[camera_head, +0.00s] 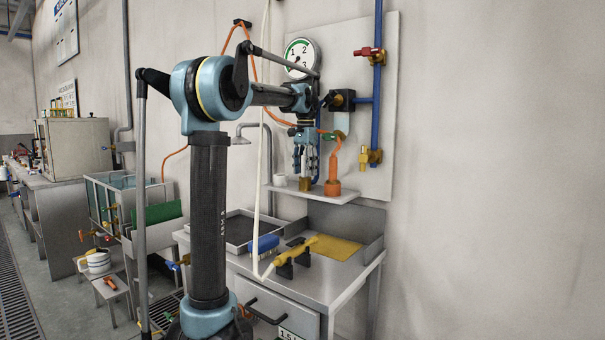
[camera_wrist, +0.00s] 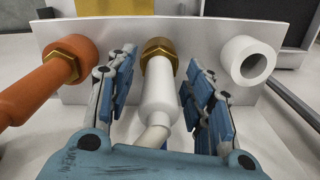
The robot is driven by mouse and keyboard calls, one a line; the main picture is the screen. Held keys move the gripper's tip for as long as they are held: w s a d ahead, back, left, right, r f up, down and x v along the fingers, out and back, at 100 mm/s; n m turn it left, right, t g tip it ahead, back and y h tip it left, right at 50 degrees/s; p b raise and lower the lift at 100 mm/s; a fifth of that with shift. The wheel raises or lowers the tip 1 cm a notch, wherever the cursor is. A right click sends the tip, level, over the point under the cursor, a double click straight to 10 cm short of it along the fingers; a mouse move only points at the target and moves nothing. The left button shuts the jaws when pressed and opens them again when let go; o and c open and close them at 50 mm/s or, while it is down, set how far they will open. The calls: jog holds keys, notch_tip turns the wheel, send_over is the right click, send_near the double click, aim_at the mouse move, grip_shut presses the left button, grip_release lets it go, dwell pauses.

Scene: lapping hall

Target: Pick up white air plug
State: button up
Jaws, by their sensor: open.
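The white air plug (camera_wrist: 161,92), a white cylinder with a brass hex nut at its far end, stands on the small shelf (camera_head: 345,197). In the wrist view it lies between the two blue-padded fingers of my gripper (camera_wrist: 160,72), with a gap on each side. In the head view my gripper (camera_head: 306,166) points down over the shelf, open. There the fingers mostly hide the plug; its brass nut (camera_head: 305,184) shows below them.
An orange plug (camera_head: 333,172) with a brass nut stands close right of my gripper in the head view. A white hollow ring (camera_wrist: 248,61) is on the other side. A wall panel with gauge (camera_head: 301,58) and blue pipes rises behind. A steel bench (camera_head: 340,275) is below.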

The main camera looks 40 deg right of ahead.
grip_shut()
jog(key=shift+r, duration=0.1)
